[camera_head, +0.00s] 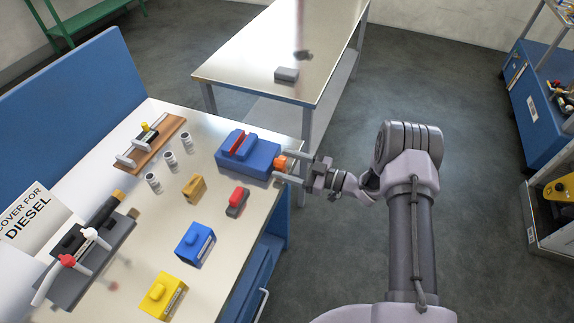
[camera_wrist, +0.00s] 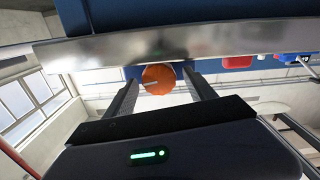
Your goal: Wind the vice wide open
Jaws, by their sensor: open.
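The blue vice (camera_head: 248,157) sits at the bench's right edge in the head view, with red jaws (camera_head: 238,143) on top. The gap between the jaws is too small to judge. Its orange knob (camera_head: 281,163) faces right, towards my arm. My gripper (camera_head: 290,169) is at the knob with its fingers open, one on either side. In the wrist view the round orange knob (camera_wrist: 158,77) with a pale line on it lies between the open fingertips of my gripper (camera_wrist: 160,84). I cannot tell whether the fingers touch it.
The bench (camera_head: 222,205) also holds a yellow box (camera_head: 163,296), a blue box (camera_head: 195,244), a red-and-grey item (camera_head: 237,201), a tan block (camera_head: 194,187) and several small cylinders (camera_head: 170,160). A second table (camera_head: 320,62) stands behind.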

